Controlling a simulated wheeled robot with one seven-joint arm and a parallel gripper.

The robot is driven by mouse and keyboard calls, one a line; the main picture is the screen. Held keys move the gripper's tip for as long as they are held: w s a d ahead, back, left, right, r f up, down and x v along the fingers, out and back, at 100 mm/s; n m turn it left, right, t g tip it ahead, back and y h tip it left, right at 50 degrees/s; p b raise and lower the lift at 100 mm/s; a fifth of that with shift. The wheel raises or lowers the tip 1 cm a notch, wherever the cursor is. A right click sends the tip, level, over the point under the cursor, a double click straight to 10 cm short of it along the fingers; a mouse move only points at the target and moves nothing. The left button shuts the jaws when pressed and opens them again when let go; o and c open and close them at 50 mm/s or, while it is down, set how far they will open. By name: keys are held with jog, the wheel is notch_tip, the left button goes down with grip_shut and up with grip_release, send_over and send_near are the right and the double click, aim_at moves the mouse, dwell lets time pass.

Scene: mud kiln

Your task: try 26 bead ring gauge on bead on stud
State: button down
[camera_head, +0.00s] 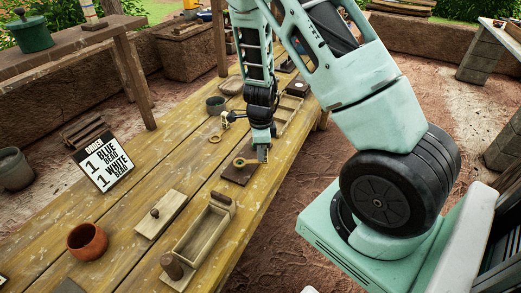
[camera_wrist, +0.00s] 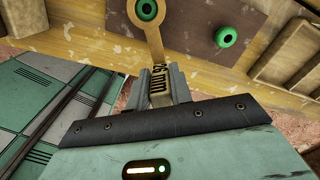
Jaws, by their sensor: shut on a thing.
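My gripper (camera_wrist: 158,92) is shut on the flat handle of a brass-coloured ring gauge (camera_wrist: 155,45). Dark markings show on the handle near the jaws. Its ring end is at the top of the wrist view, partly cut off, and a green bead (camera_wrist: 147,10) shows inside the ring opening. I cannot tell whether the ring sits around the bead or hovers just above it. A second green bead (camera_wrist: 226,37) sits on the brown board (camera_wrist: 195,22), clear of the gauge. In the head view my gripper (camera_head: 262,154) is low over the board (camera_head: 235,176), with the gauge's ring (camera_head: 240,162) over it.
Another ring-shaped tool (camera_head: 214,139) and a dark cup (camera_head: 215,104) stand beyond the board. The table's right edge is close.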

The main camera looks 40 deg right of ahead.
jog(key=shift+r+p, duration=1.85)
jog(key=shift+r, duration=0.2)
